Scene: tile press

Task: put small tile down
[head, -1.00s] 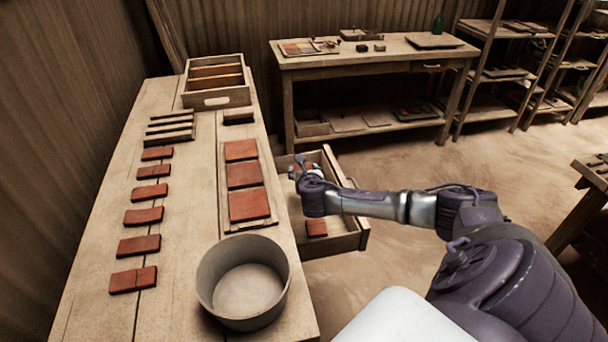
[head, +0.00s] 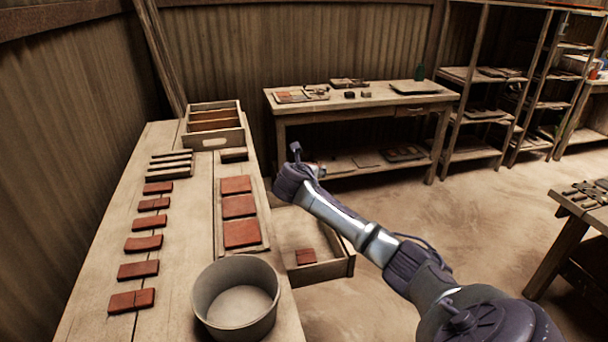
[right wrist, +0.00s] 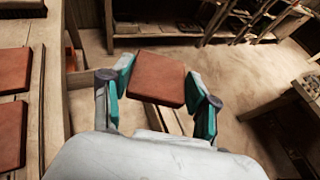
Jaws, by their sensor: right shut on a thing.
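My right gripper (right wrist: 158,95) is shut on a small reddish-brown tile (right wrist: 157,78), seen in the right wrist view between its teal fingertips. In the head view my right wrist is raised above the far end of the open drawer, and its own links hide the fingers and the held tile. Another small tile (head: 306,257) lies in the drawer (head: 318,273). Several tiles (head: 138,269) lie in a column on the left of the workbench (head: 180,258). Three larger square tiles (head: 241,234) lie on a board (head: 222,247). My left gripper is not in view.
A round grey bowl (head: 209,308) stands at the bench's near end. A divided wooden box (head: 208,144) and dark strips (head: 170,173) are at the far end. A second table (head: 362,105) and shelves stand behind.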

